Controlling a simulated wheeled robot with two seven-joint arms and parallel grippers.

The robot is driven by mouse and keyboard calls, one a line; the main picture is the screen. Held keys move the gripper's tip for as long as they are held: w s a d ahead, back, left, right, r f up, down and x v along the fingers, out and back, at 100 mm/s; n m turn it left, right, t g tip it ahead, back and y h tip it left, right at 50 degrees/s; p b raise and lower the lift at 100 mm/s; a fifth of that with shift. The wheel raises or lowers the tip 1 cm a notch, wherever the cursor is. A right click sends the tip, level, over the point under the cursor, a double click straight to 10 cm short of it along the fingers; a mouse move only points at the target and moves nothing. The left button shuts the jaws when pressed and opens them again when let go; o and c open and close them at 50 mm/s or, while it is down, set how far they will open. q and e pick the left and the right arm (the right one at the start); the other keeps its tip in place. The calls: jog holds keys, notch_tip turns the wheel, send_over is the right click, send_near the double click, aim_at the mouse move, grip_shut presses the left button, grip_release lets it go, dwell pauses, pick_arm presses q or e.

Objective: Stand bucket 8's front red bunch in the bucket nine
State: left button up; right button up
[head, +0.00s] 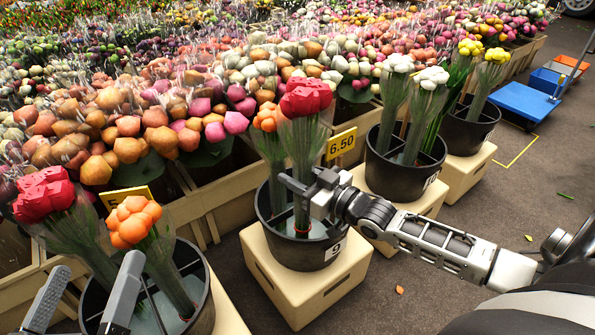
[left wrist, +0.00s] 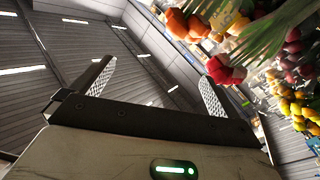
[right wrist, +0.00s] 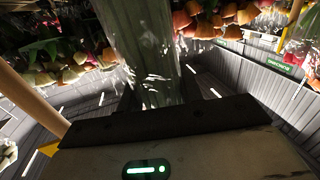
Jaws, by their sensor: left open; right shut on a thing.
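The bucket labelled 9 (head: 283,252) is black and stands on a cream crate in the middle of the head view. My right gripper (head: 306,192) is shut on the wrapped stems of a red tulip bunch (head: 306,98). That bunch is upright, its stem end inside the bucket's rim, beside an orange bunch (head: 268,119). The wrapped stems (right wrist: 148,55) fill the space between the fingers in the right wrist view. My left gripper (head: 97,265) is open and empty, in front of the lower-left bucket (head: 203,312), which holds another red bunch (head: 44,193) and an orange bunch (head: 134,221).
Two black buckets (head: 378,165) with white and yellow bunches stand on crates to the right. Wooden flower bins (head: 232,203) with yellow price signs (head: 341,143) run behind. A blue trolley (head: 525,101) stands far right.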

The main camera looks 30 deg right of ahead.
aim_at(297, 197)
pick_arm(q)
notch_tip(297, 197, up, 6)
jog(key=m+t+h+b, duration=0.3)
jog(key=m+h, duration=0.1)
jog(key=m, duration=0.2)
jog(key=shift+w+a+r, duration=0.15)
jog(key=shift+a+r, duration=0.1)
pick_arm(e)
jog(key=shift+f, duration=2.6)
pick_arm(q)
jog(key=shift+f+b, duration=0.1)
jog(key=shift+b, duration=0.2)
pick_arm(e)
jog(key=shift+f, duration=0.2)
pick_arm(q)
jog(key=shift+f, duration=0.2)
pick_arm(e)
jog(key=shift+f, duration=0.35)
jog(key=o, duration=1.9)
jog(key=shift+f, duration=0.15)
